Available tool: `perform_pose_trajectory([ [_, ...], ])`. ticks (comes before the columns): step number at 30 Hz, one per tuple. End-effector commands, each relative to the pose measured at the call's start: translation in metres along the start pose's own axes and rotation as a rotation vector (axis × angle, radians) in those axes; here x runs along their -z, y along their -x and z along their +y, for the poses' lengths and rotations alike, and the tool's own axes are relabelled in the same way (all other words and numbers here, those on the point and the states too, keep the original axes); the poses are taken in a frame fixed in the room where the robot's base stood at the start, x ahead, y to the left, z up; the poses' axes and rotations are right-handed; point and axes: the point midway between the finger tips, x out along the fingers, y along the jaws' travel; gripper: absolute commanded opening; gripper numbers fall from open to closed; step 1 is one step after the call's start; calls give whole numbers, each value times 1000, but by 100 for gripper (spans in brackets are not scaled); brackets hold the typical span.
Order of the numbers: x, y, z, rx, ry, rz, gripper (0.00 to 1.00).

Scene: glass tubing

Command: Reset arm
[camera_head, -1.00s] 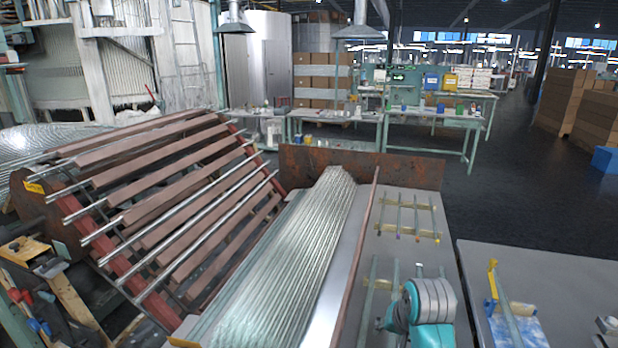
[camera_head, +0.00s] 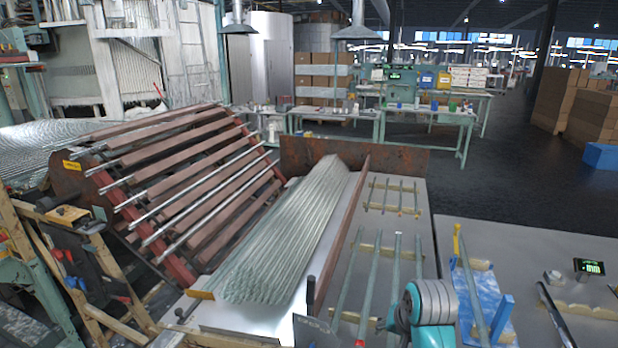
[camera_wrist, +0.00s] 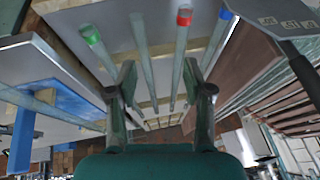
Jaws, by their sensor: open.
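My gripper (camera_wrist: 158,85) is open and empty in the wrist view, with its two dark fingers spread apart. Glass tubes with red, green and blue coloured ends (camera_wrist: 184,16) show beyond and between the fingers; I see no tube held. In the head view, my teal and grey arm (camera_head: 432,305) shows at the bottom, over the near part of the table with the tubes (camera_head: 372,275). The fingers cannot be made out in that view.
A bundle of glass tubes (camera_head: 290,235) lies left of a brown upright divider (camera_head: 337,235). A slanted rack (camera_head: 190,175) stands further left. On the right table (camera_head: 520,240) are a blue holder (camera_head: 502,318) and a small display (camera_head: 589,266). Open floor lies behind at right.

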Motion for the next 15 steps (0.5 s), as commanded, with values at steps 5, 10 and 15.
perform_pose_trajectory([
  [5, -11, -11, 4, 4, 6, 14, 51],
  [10, -24, -23, 9, 10, 13, 32, 51],
  [15, -42, -38, 16, 19, 22, 61, 51],
])
